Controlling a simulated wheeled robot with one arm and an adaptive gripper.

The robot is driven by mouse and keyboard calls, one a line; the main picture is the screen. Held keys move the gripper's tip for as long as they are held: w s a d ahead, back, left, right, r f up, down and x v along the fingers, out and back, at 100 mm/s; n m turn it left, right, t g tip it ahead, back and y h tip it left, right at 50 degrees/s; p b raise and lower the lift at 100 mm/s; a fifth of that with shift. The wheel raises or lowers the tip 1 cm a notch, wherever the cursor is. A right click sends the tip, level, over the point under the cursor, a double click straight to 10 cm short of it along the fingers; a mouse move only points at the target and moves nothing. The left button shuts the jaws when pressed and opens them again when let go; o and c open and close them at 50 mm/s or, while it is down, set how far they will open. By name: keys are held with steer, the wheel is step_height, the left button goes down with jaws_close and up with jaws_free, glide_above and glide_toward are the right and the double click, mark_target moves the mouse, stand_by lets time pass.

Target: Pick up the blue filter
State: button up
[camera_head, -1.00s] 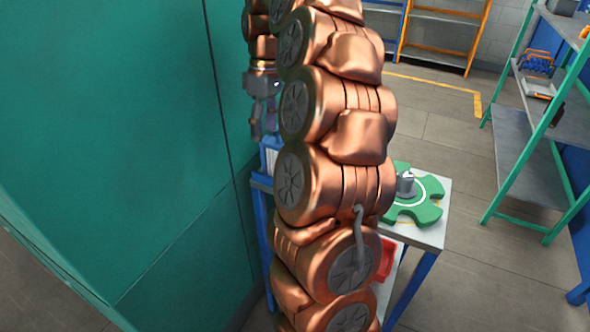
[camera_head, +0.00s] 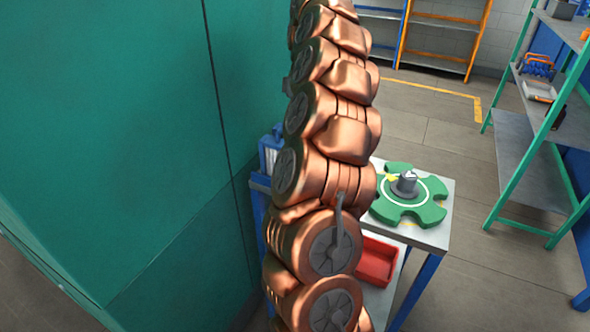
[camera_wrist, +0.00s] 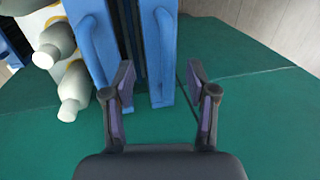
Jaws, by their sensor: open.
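The blue filter (camera_head: 268,154) stands upright at the left back of the small table in the head view, partly hidden by my copper arm. In the wrist view, blue upright parts with bar-like edges show on the left (camera_wrist: 95,42) and in the middle (camera_wrist: 159,50), with a dark strip between them. I cannot tell whether they are one filter or two. My gripper (camera_wrist: 159,72) is open and empty in the wrist view. The middle blue part appears between its fingertips, and the left part lies beyond the left finger. Contact is not clear. The head view hides my gripper.
A green disc-shaped fixture (camera_head: 428,212) and a red bin (camera_head: 376,262) are at the small table (camera_head: 432,236). A large teal panel (camera_head: 110,120) stands close on the left. Pale bottle-like objects (camera_wrist: 75,90) sit left of the gripper. A green-framed shelf (camera_head: 520,150) is at right.

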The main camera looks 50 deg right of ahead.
steer(key=shift+a+f+p, duration=0.15)
steer(key=shift+f+p, duration=0.25)
steer(key=shift+f, duration=0.2)
steer(key=shift+a+f+p, duration=0.15)
steer(key=shift+f+p, duration=0.2)
steer(key=shift+f, duration=0.25)
steer(key=shift+a+f+p, duration=0.2)
steer(key=shift+f+p, duration=0.15)
steer(key=shift+f, duration=0.9)
steer(key=shift+c, duration=0.2)
jaws_close()
